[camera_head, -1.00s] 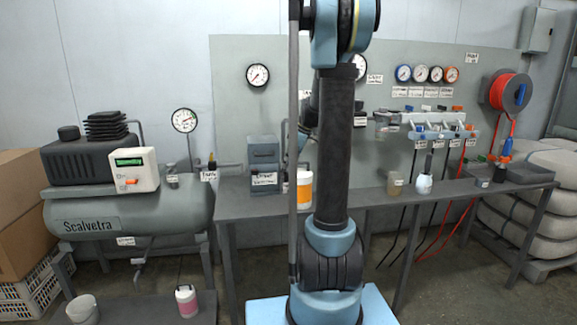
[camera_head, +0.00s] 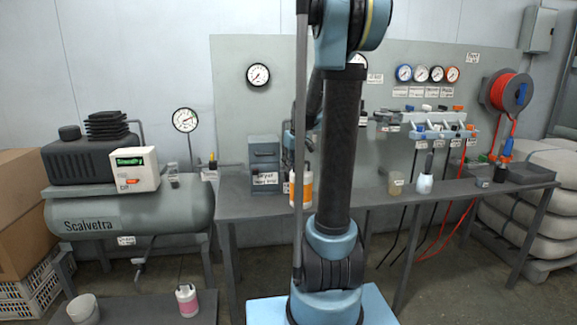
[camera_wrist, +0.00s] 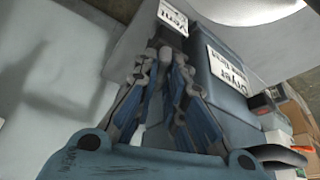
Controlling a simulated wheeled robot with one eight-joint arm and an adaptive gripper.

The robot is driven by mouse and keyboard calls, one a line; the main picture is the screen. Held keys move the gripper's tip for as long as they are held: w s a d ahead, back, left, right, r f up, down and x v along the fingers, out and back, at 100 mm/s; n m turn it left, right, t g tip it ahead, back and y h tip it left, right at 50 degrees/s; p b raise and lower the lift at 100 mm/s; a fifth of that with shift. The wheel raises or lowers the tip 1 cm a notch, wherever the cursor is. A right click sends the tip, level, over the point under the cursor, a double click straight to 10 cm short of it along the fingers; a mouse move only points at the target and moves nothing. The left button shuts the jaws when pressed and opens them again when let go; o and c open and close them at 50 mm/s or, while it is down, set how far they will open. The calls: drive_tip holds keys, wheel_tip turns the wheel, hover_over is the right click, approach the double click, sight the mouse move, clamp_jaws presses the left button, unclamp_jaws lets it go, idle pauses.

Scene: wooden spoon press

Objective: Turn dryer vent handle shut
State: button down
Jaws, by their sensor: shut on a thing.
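The dryer (camera_head: 264,152) is a grey-blue box on the bench, left of my arm. Its side and "Dryer" label (camera_wrist: 232,72) fill the middle right of the wrist view. A white "Vent" label (camera_wrist: 173,16) shows beyond my fingertips. My gripper (camera_wrist: 165,60) is beside the dryer, its fingers drawn close together just below that label. It is shut on the vent handle, which the fingers hide, so its angle cannot be told. In the head view my arm covers most of the gripper.
An orange-and-white jar (camera_head: 301,189) stands on the bench (camera_head: 340,204) close to my arm. A beige cup (camera_head: 396,183) and a white-blue bottle (camera_head: 424,184) stand farther right. The compressor tank (camera_head: 130,213) is at the left. Gauges and valves line the back panel.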

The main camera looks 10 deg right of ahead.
drive_tip(key=shift+w, duration=0.15)
drive_tip(key=c, duration=1.7)
unclamp_jaws()
drive_tip(key=shift+o, duration=0.2)
